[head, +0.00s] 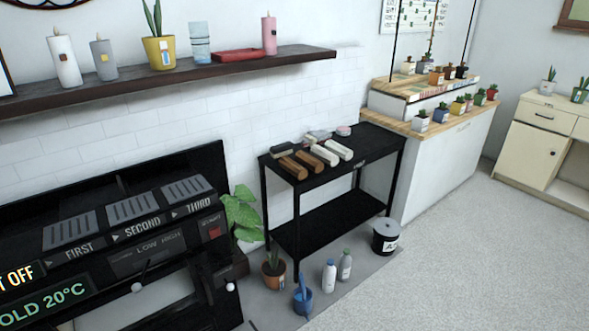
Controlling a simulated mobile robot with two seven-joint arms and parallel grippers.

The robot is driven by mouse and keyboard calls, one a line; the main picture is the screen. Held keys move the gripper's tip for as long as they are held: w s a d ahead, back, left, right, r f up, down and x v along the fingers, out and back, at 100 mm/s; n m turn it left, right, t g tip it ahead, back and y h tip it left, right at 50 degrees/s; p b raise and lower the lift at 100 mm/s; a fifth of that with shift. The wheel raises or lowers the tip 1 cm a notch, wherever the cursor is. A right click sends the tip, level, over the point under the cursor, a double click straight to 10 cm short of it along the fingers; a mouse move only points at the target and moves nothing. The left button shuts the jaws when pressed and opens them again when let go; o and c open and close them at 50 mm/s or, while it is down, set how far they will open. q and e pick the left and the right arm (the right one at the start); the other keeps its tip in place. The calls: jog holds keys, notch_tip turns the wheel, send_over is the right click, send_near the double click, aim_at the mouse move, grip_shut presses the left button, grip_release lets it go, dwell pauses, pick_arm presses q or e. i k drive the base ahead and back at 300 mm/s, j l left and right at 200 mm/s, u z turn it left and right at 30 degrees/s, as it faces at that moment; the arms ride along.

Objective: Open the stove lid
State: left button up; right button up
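A black stove (140,240) stands at the lower left against the tiled wall. Three grey slatted plates, marked FIRST (70,228), SECOND (132,205) and THIRD (187,188), lie in a row along its top. A dark panel (120,177) rises behind them; I cannot tell whether it is the lid. The front has a LOW HIGH panel (147,252), a red START button (214,233) and two small white knobs, one at the middle (138,287) and one at the right (230,287). A lit display (45,300) reads OFF and COLD 20°C. Neither gripper is in view.
A wall shelf (200,75) with candles and a potted plant hangs above the stove. A black two-tier cart (330,222) with tools stands to the right. Pots, bottles and a black bin (385,236) stand on the floor mat. Grey floor (450,270) is clear at the lower right.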

aim_at(79, 204)
jog(key=u, duration=1.4)
jog(key=i+l+z, duration=0.1)
jog(key=i+z, duration=0.3)
jog(key=k, duration=0.05)
